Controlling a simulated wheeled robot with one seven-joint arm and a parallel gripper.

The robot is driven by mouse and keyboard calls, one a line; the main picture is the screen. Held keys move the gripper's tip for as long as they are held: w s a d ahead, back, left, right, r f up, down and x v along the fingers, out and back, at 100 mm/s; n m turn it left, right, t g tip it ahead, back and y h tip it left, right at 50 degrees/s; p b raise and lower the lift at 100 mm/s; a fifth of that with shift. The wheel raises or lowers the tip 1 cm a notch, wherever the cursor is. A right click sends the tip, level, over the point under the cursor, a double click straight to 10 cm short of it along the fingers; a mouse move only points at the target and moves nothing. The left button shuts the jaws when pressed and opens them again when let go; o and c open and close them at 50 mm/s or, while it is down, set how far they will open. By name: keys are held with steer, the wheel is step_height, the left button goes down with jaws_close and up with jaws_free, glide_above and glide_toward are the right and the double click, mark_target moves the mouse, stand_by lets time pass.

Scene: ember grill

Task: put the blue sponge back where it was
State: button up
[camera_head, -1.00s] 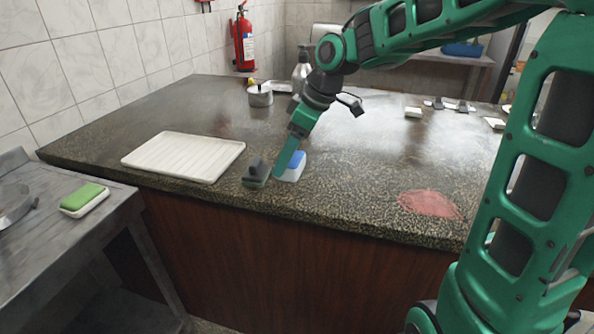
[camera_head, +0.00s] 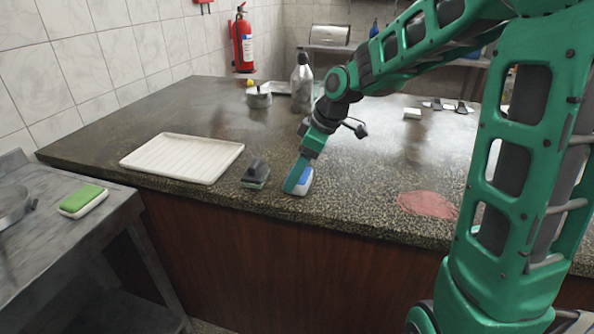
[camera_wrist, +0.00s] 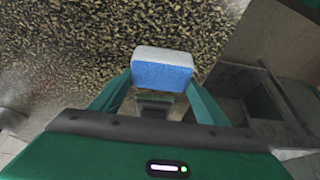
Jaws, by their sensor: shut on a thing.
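The blue sponge (camera_head: 306,178), blue with a white layer, is at the counter's front part, just right of a dark-grey scrubbing tool. My gripper (camera_head: 299,184) points down at it and partly hides it in the head view. In the wrist view the blue-and-white sponge (camera_wrist: 162,74) sits between the two green fingertips (camera_wrist: 160,80), and my gripper is shut on it. I cannot tell whether its underside touches the counter.
The dark-grey tool (camera_head: 256,175) stands close left of the sponge. A white tray (camera_head: 185,158) lies further left. A red patch (camera_head: 427,204) is on the counter to the right. A green-and-white sponge (camera_head: 83,201) lies on the grey side table. A metal pot (camera_head: 259,97) and bottle (camera_head: 302,82) stand behind.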

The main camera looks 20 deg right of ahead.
steer(key=o, duration=0.9)
steer(key=shift+o, duration=0.2)
steer(key=v, duration=1.2)
steer(key=s+d+f+m+g+h, duration=0.1)
steer(key=s+d+f+m, duration=0.2)
steer(key=s, duration=0.6)
steer(key=s+d+f+m+g+h, duration=0.1)
steer(key=s+d+f+m, duration=0.3)
steer(key=s+d+m, duration=0.2)
steer(key=s+d+f+m+g+h, duration=0.1)
steer(key=s+d+f+m, duration=0.3)
steer(key=s+m, duration=0.4)
steer(key=s+d, duration=0.1)
steer(key=s, duration=0.5)
steer(key=shift+h, duration=0.3)
steer(key=shift+d, duration=0.1)
